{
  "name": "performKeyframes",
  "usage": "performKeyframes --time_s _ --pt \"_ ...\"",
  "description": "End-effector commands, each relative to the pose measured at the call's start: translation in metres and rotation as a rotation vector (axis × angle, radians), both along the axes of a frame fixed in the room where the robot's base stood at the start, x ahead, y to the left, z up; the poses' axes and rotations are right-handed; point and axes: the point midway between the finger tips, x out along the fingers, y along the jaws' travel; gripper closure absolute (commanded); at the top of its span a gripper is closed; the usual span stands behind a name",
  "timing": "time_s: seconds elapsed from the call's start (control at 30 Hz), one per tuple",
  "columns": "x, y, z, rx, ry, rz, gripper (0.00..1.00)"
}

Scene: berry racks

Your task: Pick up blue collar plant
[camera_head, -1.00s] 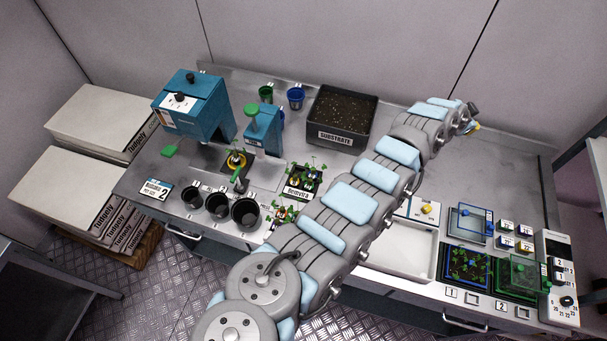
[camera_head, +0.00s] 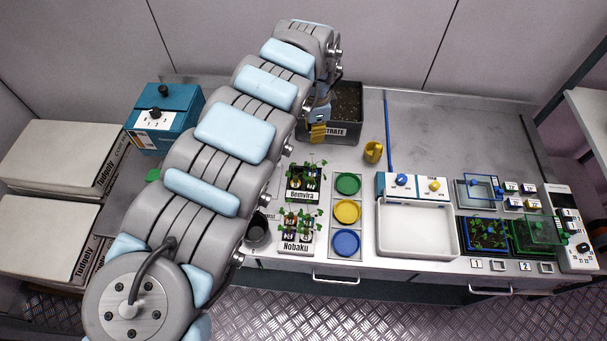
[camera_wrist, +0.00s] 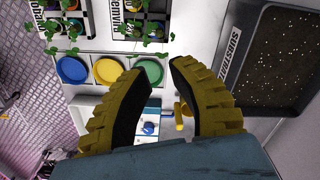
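Two small plant holders, labelled Bemvira (camera_head: 303,195) and Nobaku (camera_head: 296,247), stand left of the coloured discs and hold several leafy seedlings. They also show at the top of the wrist view, Bemvira (camera_wrist: 136,8) and Nobaku (camera_wrist: 42,22). My gripper (camera_head: 318,132) hangs in front of the substrate bin, pointing down. In the wrist view my gripper (camera_wrist: 153,68) has its yellow fingers apart with nothing between the tips.
The substrate bin (camera_head: 352,133) stands behind my gripper. A yellow cup (camera_head: 373,152) is to its right. Blue (camera_head: 346,243), yellow (camera_head: 347,212) and green (camera_head: 347,184) discs lie beside the holders. A white basin (camera_head: 415,237) is further right. The back right bench is clear.

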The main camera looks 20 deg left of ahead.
Motion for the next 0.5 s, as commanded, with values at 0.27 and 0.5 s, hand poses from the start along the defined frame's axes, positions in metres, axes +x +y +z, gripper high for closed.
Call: performKeyframes --time_s 0.27,0.5 --pt "-0.001 -0.002 -0.046 -0.005 0.005 0.0 0.78" --pt "-0.001 -0.002 -0.084 -0.005 0.005 0.0 0.78"
